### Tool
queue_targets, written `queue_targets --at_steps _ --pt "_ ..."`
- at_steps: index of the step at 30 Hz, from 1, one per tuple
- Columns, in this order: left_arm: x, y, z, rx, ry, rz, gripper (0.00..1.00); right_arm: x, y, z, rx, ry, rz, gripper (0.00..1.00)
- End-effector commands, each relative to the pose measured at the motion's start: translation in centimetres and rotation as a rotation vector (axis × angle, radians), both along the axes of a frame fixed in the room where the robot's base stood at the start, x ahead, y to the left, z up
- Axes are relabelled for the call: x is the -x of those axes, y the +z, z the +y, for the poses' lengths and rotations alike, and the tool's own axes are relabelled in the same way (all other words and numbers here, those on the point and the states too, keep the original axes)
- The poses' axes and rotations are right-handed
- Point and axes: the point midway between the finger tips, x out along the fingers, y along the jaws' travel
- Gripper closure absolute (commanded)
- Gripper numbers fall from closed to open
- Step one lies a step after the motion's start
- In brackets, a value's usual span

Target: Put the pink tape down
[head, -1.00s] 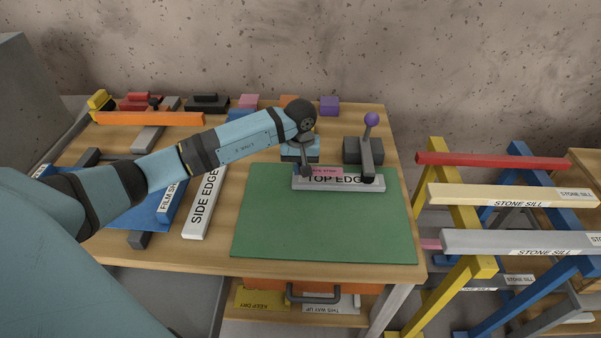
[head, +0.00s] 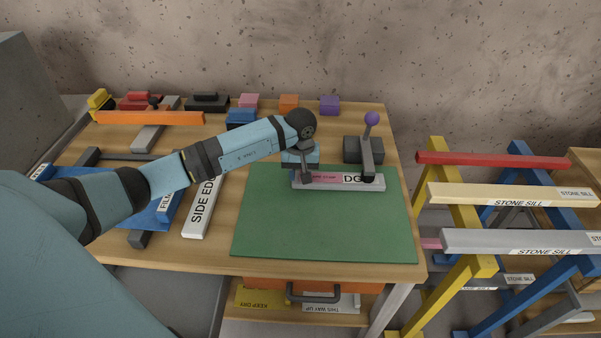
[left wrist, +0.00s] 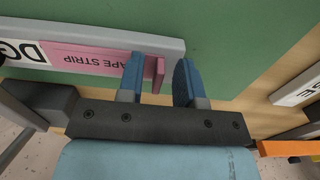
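The pink tape strip (head: 340,178) lies along the pale bar labelled "TOP EDGE" (head: 375,184), covering most of that label so only "DG" shows clearly. In the left wrist view the pink tape (left wrist: 95,60) lies flat against the bar (left wrist: 165,47), with a raised pink end tab between my blue fingers. My left gripper (left wrist: 157,82) is open around this tab, with a clear gap to the right finger. In the head view my left gripper (head: 305,178) is at the bar's left end. My right gripper is not in view.
The bar lies on a green mat (head: 320,230). A dark clamp with a purple knob (head: 371,118) presses on its right end. A "SIDE EDGE" bar (head: 202,210) lies left of the mat. Coloured blocks line the back, and a rack of sills (head: 520,240) stands at right.

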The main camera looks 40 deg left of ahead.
Motion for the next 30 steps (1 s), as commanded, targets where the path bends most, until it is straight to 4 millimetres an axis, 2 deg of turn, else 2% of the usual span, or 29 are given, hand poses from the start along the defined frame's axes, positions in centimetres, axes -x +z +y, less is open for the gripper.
queue_targets --at_steps 5,12,18,23,30 --pt "-0.1 2.6 0.1 -0.001 -0.002 -0.004 0.67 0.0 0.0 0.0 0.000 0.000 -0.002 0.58" --pt "-0.1 7.9 0.1 -0.001 -0.001 -0.004 0.67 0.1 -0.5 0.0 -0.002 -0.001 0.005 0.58" --pt "0.0 11.0 0.0 -0.001 -0.001 -0.001 0.67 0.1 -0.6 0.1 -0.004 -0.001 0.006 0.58" --pt "0.0 12.1 0.0 -0.001 0.000 -0.001 0.67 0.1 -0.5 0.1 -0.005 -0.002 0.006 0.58" --pt "0.0 12.2 0.0 0.000 0.000 0.000 0.67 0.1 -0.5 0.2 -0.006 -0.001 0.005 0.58"
